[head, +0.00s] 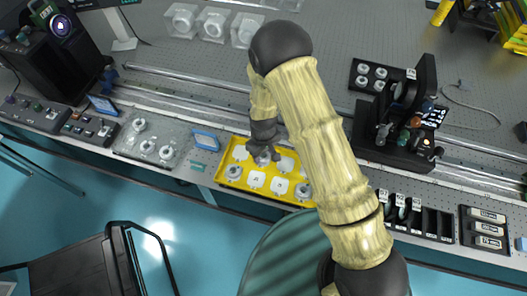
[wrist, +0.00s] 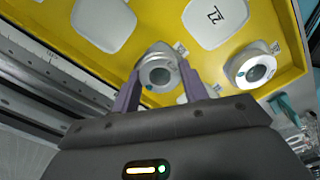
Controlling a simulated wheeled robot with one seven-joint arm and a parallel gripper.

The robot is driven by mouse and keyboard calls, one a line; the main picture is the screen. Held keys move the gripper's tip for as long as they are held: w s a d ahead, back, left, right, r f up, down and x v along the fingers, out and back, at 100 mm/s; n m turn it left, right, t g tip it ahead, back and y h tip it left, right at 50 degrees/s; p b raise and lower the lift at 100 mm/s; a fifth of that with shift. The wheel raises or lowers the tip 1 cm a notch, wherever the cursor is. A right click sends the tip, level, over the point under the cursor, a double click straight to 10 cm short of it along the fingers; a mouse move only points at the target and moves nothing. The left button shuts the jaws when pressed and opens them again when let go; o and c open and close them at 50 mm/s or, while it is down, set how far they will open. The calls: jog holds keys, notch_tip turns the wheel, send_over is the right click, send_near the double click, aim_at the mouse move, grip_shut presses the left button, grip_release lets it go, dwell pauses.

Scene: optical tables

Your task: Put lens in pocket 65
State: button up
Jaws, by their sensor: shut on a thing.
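My gripper (wrist: 159,82) is shut on a lens (wrist: 157,70), a small pale round mount with a grey glass centre, held between the two purple-grey fingers. In the head view my gripper (head: 264,153) is over the upper middle of the yellow tray (head: 221,154), with the held lens just below the fingers. Whether this lens touches the tray is unclear. The tray has several white pockets with small labels; I cannot read a 65. A second lens (wrist: 257,68) sits in the tray to the right in the wrist view. In the head view lenses sit at the tray's left (head: 233,171) and right (head: 303,190).
A clear tray with several round mounts (head: 147,146) is left of the yellow tray. A black optics stand (head: 395,135) and a black slotted rack (head: 428,220) are on the right. A metal rail runs behind.

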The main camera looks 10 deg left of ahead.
aim_at(263, 156)
jog(key=shift+f, duration=0.1)
jog(key=o, duration=1.1)
jog(key=shift+s+a, duration=0.1)
jog(key=shift+s, duration=0.05)
jog(key=shift+c, duration=0.2)
jog(key=shift+r, duration=0.4)
notch_tip(263, 156, up, 12)
jog(key=b, duration=0.2)
jog(key=shift+f, duration=0.25)
